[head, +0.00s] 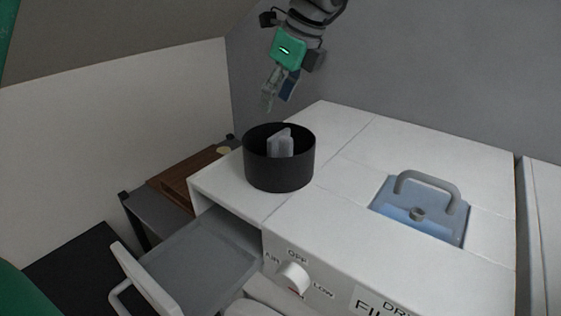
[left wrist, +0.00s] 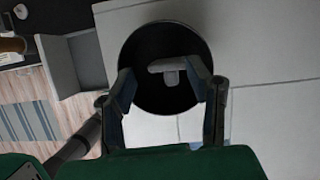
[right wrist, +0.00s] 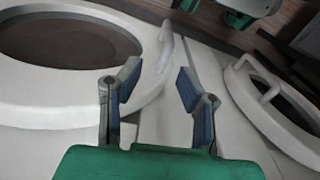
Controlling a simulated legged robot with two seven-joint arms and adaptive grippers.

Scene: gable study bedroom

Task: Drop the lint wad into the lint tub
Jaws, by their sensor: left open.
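The lint tub (head: 280,176) is a round black open pot near the back left corner of the white dryer top. A pale grey, blocky piece, seemingly the lint wad (head: 281,143), stands inside it, its top about at the rim. In the left wrist view the wad (left wrist: 171,70) looks T-shaped against the tub's dark inside (left wrist: 150,97). My left gripper (head: 278,92) is open above the tub, its fingers pointing down and apart from the wad. My right gripper (right wrist: 158,75) is open and empty in the right wrist view, above white machine fronts.
A blue recessed panel (head: 386,200) with a grey handle (head: 428,184) lies in the dryer top, right of the tub. A grey drawer (head: 200,262) stands pulled out at the front left. A dial (head: 293,278) sits on the front. The top between tub and panel is clear.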

